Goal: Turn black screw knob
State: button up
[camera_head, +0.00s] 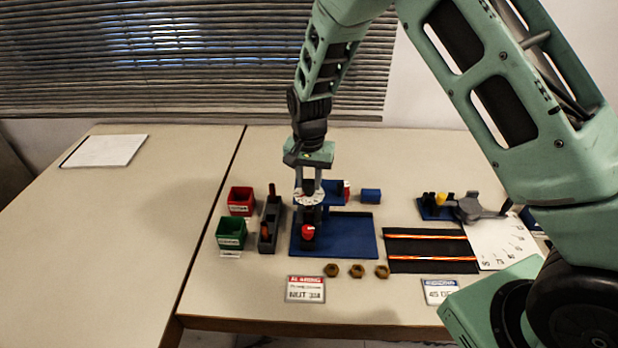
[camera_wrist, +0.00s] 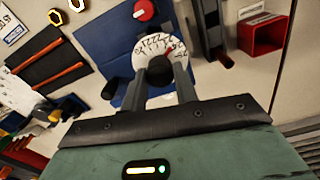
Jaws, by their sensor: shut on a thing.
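The black screw knob (camera_wrist: 159,71) sits at the lower part of a white round dial (camera_wrist: 150,45) with black marks and a red pointer in the wrist view. My gripper (camera_wrist: 161,78) has its two fingers on either side of the knob and is shut on it. In the head view my gripper (camera_head: 309,184) points straight down over the white dial (camera_head: 309,197), on the blue rig. The knob is hidden there by the fingers. A red knob (camera_head: 308,231) stands in front of the dial on the blue base plate (camera_head: 352,237).
Red (camera_head: 241,201) and green (camera_head: 231,233) bins and a dark rack (camera_head: 269,225) stand left of the rig. Several brass nuts (camera_head: 357,271) lie in front. A black mat (camera_head: 431,250) with orange strips lies right. The left table is mostly clear.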

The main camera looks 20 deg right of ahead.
aim_at(309, 182)
jog(key=shift+r+m, duration=0.1)
jog(key=shift+m, duration=0.6)
jog(key=o, duration=1)
notch_tip(309, 182, up, 17)
jog(key=b, duration=0.2)
jog(key=shift+r+b, duration=0.15)
jog(key=shift+b, duration=0.15)
